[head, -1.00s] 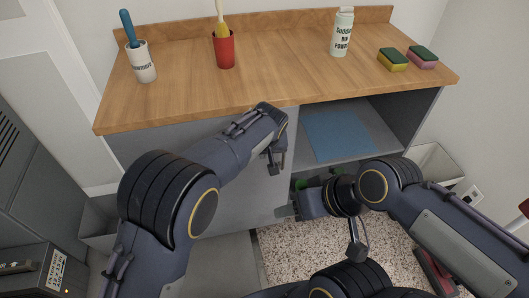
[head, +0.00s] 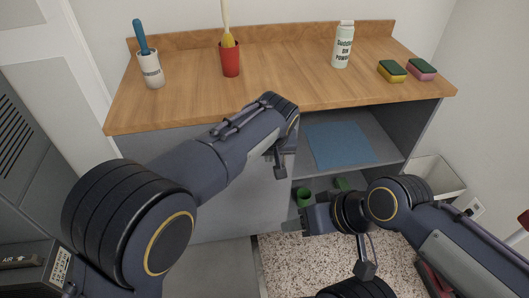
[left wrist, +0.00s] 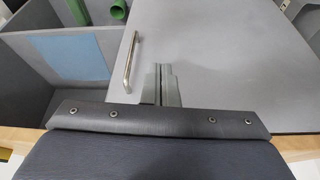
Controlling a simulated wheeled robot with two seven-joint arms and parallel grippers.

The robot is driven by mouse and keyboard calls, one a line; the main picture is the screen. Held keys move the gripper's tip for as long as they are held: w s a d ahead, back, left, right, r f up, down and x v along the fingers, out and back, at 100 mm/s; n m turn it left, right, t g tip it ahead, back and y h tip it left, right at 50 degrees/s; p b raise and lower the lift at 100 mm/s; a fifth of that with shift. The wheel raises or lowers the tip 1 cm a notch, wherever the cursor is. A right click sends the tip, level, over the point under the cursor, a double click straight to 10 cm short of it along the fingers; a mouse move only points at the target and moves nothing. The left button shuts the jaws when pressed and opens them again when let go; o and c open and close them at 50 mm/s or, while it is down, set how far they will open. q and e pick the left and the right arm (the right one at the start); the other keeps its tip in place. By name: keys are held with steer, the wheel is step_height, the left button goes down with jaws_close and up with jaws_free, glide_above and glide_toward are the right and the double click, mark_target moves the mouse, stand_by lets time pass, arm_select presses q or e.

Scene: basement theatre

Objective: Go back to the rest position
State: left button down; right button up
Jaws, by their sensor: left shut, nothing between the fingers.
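My left gripper (head: 279,166) hangs in front of the grey cabinet door (head: 235,180), just below the countertop edge. In the left wrist view its two fingers (left wrist: 163,86) are together with nothing between them, beside the metal door handle (left wrist: 131,60). Whether the fingers touch the door is unclear. My right gripper (head: 295,226) is low in front of the cabinet, near the green items on the lower shelf. Its fingertips are too small and dark to tell whether they are open.
The wooden countertop (head: 290,85) holds a white cup (head: 152,72), a red cup (head: 230,62), a white bottle (head: 343,48) and two sponges (head: 391,70). The open right compartment has a blue mat (head: 340,143) and green items (head: 303,197) below. A bin (head: 435,175) stands right.

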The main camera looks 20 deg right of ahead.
arm_select(q)
steer(key=s+a+r+n+h, duration=0.1)
steer(key=a+r, duration=0.2)
steer(key=a, duration=0.7)
steer(key=a+r+n+g, duration=0.1)
steer(key=a+r, duration=0.2)
steer(key=a, duration=0.7)
steer(key=s+a+r+n+h, duration=0.1)
steer(key=a+r, duration=0.2)
steer(key=a, duration=0.7)
steer(key=s+a+n, duration=0.1)
steer(key=s+a, duration=0.8)
steer(key=a, duration=0.1)
steer(key=s+a+f+n+t, duration=0.1)
steer(key=s+a+f, duration=0.15)
steer(key=s, duration=0.35)
steer(key=s+a+f+n+t, duration=0.1)
steer(key=s+f+t, duration=0.15)
steer(key=s, duration=0.25)
step_height(320, 180, up, 14)
steer(key=g+p, duration=0.1)
steer(key=p, duration=1.3)
steer(key=shift+a+f, duration=0.15)
steer(key=shift+w, duration=0.1)
